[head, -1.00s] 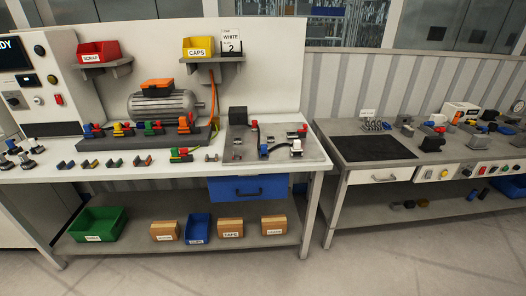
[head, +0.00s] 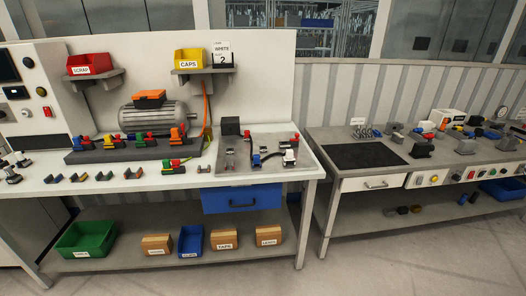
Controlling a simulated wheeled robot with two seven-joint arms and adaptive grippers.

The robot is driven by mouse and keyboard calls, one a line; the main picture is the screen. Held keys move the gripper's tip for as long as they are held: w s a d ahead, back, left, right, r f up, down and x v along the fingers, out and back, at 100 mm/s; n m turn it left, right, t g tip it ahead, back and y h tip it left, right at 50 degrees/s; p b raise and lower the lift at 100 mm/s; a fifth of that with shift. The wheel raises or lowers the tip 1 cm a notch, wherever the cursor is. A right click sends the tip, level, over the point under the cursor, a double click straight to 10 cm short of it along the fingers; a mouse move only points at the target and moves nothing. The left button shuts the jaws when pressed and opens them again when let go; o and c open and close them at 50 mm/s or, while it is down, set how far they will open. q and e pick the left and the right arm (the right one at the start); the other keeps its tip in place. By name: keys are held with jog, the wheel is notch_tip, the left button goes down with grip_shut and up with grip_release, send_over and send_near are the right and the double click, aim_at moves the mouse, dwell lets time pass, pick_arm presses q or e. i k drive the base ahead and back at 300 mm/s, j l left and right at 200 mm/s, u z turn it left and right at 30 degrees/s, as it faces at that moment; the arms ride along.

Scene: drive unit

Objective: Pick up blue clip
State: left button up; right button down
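Neither of my grippers shows in the head view. Several small coloured clips stand in a dark rack (head: 130,154) on the left workbench. A blue-and-red part (head: 84,142) sits at the rack's left end and may be a blue clip. Small U-shaped pieces lie in a row along the bench in front of the rack; the leftmost piece (head: 50,178) looks bluish, but is too small to tell for sure. A blue bin (head: 190,241) with a label stands on the lower shelf; its contents cannot be made out.
A grey plate (head: 231,168) with small parts lies on the bench's right side, above a blue drawer (head: 242,196). A grey motor (head: 158,117) stands behind the rack. A second bench (head: 340,185) stands to the right across a gap. The floor (head: 400,260) in front is clear.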

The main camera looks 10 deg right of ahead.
aim_at(255, 157)
jog(key=i+l, duration=0.15)
jog(key=i, duration=0.45)
jog(key=i+l, duration=0.2)
jog(key=i, duration=0.4)
jog(key=i+l, duration=0.15)
jog(key=i, duration=0.4)
